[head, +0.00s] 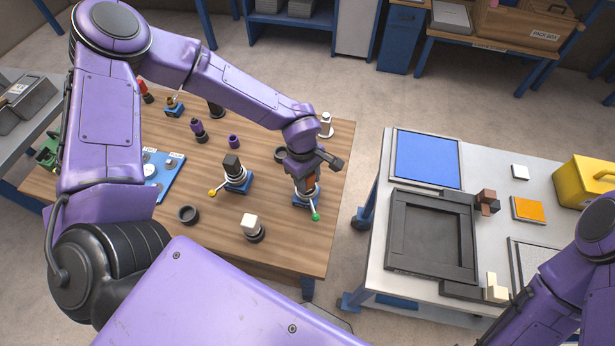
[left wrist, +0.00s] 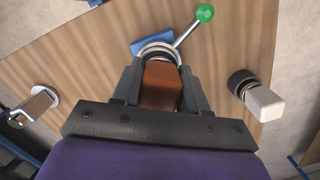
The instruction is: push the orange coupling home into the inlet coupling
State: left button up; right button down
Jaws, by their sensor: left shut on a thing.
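My left gripper (head: 308,178) points down over the right part of the wooden table. Its fingers are shut on the orange coupling (head: 311,186), whose brown-orange block shows between the fingers in the left wrist view (left wrist: 161,86). Directly below is the inlet coupling, with a pale round collar (left wrist: 158,53), a blue base (head: 299,203) and a lever with a green knob (head: 315,217). The green knob also shows in the left wrist view (left wrist: 205,13). The coupling's lower end is at the collar, but the fingers hide how deep it sits. My right gripper is out of view.
A similar fitting with a yellow-knobbed lever (head: 235,177) stands to the left. A white-topped piece (head: 250,224) stands in front, and a silver-white fitting (head: 326,124) behind. A dark ring (head: 188,214) lies front left. A grey table with a black tray (head: 398,228) stands right, across a gap.

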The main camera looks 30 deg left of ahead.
pick_arm(q)
jog(key=shift+f, duration=0.25)
jog(key=o, duration=1.3)
jog(key=r, duration=0.3)
jog(key=a+r+b, duration=0.1)
jog(key=r, duration=0.6)
jog(key=shift+w+a+r+b, duration=0.15)
jog(key=shift+r+b, duration=0.1)
jog(key=shift+b, duration=0.1)
